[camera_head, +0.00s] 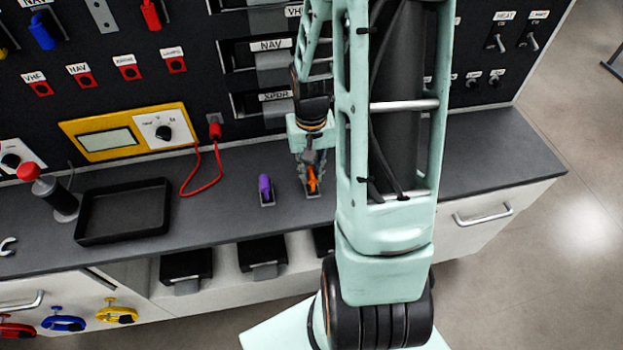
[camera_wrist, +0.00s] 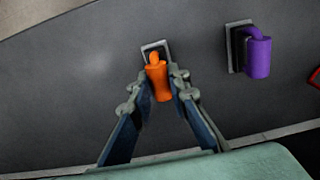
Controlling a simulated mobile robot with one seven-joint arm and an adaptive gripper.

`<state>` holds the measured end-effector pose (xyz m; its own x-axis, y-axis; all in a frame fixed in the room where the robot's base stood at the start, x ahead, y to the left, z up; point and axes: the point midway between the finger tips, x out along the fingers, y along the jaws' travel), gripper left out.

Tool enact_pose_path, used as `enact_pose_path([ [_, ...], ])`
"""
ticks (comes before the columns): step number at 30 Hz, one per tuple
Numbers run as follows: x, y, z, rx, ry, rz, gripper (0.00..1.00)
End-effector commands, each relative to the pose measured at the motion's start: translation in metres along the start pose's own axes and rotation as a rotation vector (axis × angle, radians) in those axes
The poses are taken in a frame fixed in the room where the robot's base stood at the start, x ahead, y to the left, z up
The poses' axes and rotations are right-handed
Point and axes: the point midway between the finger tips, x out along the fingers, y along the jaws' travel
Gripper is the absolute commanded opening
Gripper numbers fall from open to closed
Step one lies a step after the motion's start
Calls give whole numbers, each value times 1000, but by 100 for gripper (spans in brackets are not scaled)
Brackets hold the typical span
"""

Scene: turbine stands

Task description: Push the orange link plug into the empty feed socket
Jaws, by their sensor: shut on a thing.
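The orange link plug (camera_head: 312,180) is at a small holder on the dark bench; it also shows in the wrist view (camera_wrist: 160,83). Its upper end is at the grey-rimmed holder (camera_wrist: 146,48). I cannot tell whether it is still seated there. My gripper (camera_head: 311,172) is shut on the orange plug, with one finger on each side of it in the wrist view (camera_wrist: 160,86). Several red sockets (camera_head: 85,79) with white labels sit in a row on the upright black panel. I cannot tell which one is the feed socket; my arm hides part of the panel.
A purple plug (camera_head: 265,187) stands in its own holder left of the orange one. A yellow meter (camera_head: 128,131) has a red lead (camera_head: 198,165) looping onto the bench. A black tray (camera_head: 123,212) lies at the left. The bench's right end is clear.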

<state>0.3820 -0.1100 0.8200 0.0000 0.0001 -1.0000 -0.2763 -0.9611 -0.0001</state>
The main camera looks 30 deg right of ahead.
Motion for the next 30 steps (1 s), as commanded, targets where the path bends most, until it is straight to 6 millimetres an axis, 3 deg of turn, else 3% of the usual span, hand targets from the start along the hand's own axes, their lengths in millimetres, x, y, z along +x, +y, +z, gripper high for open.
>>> enact_pose_path([
  [30,-24,0,0,0,1,1,0],
])
